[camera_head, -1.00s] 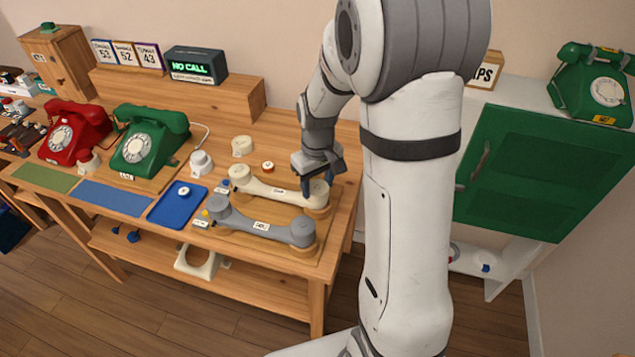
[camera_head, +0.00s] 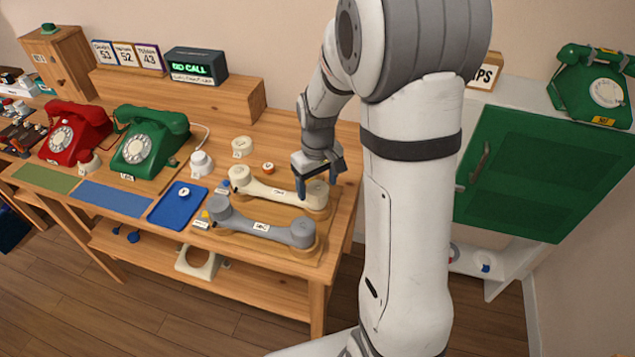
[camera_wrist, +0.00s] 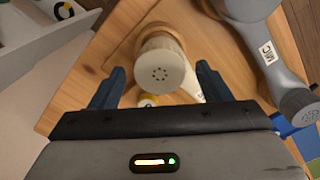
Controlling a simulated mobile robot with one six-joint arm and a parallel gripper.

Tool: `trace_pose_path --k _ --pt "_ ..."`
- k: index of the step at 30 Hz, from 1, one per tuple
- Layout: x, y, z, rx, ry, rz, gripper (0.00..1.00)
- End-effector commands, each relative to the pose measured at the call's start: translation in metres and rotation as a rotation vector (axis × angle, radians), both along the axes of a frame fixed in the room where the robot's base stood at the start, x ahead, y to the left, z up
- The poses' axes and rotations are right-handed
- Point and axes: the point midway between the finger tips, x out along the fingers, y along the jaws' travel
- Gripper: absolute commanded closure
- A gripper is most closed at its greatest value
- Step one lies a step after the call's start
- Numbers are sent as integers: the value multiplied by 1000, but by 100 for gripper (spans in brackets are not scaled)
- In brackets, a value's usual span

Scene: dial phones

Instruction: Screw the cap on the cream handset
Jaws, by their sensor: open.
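The cream handset (camera_head: 266,188) lies in a wooden cradle on the bench, behind the grey handset (camera_head: 262,226). In the wrist view a round cream cap with small holes (camera_wrist: 160,77) is at the handset's end, above a wooden ring. It sits between my fingers, with a gap visible on both sides. How firmly it is seated cannot be told. My gripper (camera_head: 317,187) is open at the handset's right end; it also shows in the wrist view (camera_wrist: 160,72). The fingers partly hide that end in the head view.
The grey handset also shows close by on the right in the wrist view (camera_wrist: 268,50). A blue tray (camera_head: 168,214) holding a small white piece is to the left. Green (camera_head: 148,138) and red (camera_head: 75,130) dial phones stand further left. A green cabinet door (camera_head: 515,170) is at the right.

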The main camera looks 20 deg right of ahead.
Motion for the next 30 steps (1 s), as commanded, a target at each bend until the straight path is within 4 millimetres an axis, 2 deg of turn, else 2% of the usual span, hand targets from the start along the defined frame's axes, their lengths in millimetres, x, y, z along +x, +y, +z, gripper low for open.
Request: trace_pose_path --k 3,18,30 --pt "0 0 15 0 -1 0 29" --pt "0 0 64 0 -1 0 29" --pt "0 0 66 0 -1 0 29"
